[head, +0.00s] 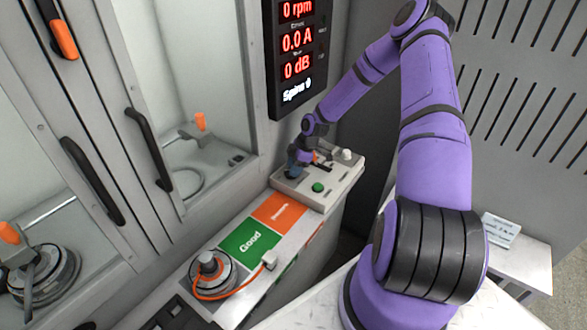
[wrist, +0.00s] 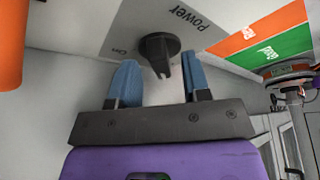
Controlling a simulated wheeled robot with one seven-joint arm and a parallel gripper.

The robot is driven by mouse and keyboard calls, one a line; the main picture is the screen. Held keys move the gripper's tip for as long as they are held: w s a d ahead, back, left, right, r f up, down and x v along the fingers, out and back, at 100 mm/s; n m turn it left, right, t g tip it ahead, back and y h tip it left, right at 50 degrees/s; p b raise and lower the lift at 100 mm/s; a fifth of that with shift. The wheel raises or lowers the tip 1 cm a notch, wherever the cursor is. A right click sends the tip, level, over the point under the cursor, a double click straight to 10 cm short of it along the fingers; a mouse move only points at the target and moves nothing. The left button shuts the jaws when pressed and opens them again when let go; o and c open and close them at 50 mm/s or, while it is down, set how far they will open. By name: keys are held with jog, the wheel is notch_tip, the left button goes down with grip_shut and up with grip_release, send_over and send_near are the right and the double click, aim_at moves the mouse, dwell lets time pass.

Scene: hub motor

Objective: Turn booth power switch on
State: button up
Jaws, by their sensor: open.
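The booth power switch (wrist: 158,52) is a black rotary knob on a grey panel marked "Power" and "On" in the wrist view. The "On" mark lies to the left of the knob; I cannot tell which setting the knob is at. My gripper (wrist: 158,76) is open, with one blue finger on each side of the knob's lower part. The fingers do not visibly grip it. In the head view my gripper (head: 296,164) is at the left end of the control box (head: 320,200), and the knob is hidden there.
The control box also carries a green button (head: 318,187) and a white knob (head: 346,154). In front are a green "Good" pad (head: 248,240), an orange pad (head: 279,210) and a hub motor (head: 208,268) with an orange cable. A display (head: 296,50) hangs above; a glass-doored booth stands left.

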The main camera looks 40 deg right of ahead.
jog(key=shift+a+f, duration=0.1)
jog(key=shift+f, duration=0.2)
jog(key=shift+c, duration=0.4)
grip_shut()
